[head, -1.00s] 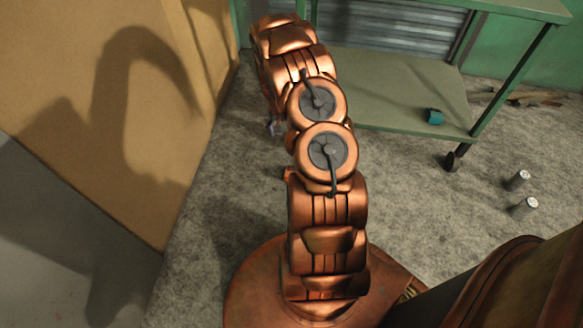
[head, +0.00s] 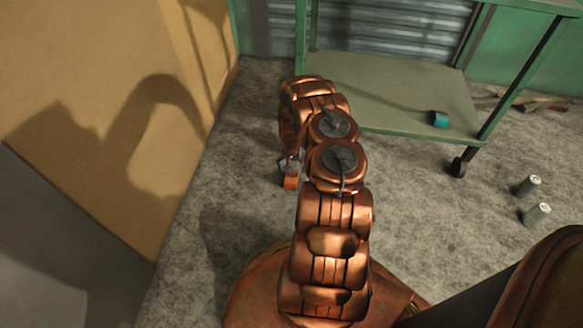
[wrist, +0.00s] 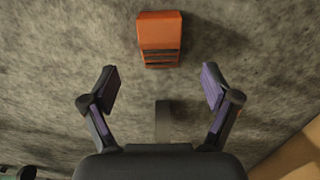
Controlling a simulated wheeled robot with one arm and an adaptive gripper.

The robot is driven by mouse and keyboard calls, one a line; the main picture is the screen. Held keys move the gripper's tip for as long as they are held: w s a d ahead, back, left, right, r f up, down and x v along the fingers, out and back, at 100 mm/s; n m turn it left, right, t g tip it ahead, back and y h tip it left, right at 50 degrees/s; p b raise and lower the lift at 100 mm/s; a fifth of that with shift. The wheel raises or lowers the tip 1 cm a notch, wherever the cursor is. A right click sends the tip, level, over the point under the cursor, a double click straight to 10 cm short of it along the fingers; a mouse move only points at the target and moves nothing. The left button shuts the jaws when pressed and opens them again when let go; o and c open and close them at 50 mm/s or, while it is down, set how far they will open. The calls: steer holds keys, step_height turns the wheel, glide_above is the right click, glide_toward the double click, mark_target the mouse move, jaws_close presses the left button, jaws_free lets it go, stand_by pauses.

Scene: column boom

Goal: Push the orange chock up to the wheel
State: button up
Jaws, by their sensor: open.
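The orange chock (wrist: 159,32) lies on the concrete floor at the top centre of the wrist view, with dark slots on its lower side. In the head view the chock (head: 291,182) shows partly, just left of my arm. My gripper (wrist: 161,88) is open and empty, its two fingers apart and below the chock in the wrist view, with a gap between. In the head view my gripper (head: 289,161) is mostly hidden by my arm. A dark caster wheel (head: 458,168) stands under the green trolley's near right leg. The trolley's left near corner is hidden behind my arm.
The green trolley (head: 390,90) has a teal object (head: 438,119) on its lower shelf. Two grey cans (head: 533,200) stand on the floor at right. A tan panel (head: 120,110) bounds the left. Floor left of my arm is clear.

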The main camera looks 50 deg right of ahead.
mark_target(291, 177)
steer(key=shift+f+b, duration=1.45)
steer(key=shift+f, duration=2.4)
steer(key=shift+c, duration=0.2)
steer(key=c, duration=1.3)
steer(key=shift+w+d+b, duration=0.25)
steer(key=shift+w+d, duration=0.5)
steer(key=shift+d, duration=0.35)
steer(key=shift+w+d+b, duration=0.3)
steer(key=shift+w+d, duration=0.45)
steer(key=shift+d, duration=0.4)
steer(key=shift+w+d+b, duration=0.25)
steer(key=shift+w+d, duration=0.5)
steer(key=shift+d, duration=0.35)
steer(key=o, duration=1.3)
steer(key=shift+o, duration=0.2)
step_height(291, 177, up, 12)
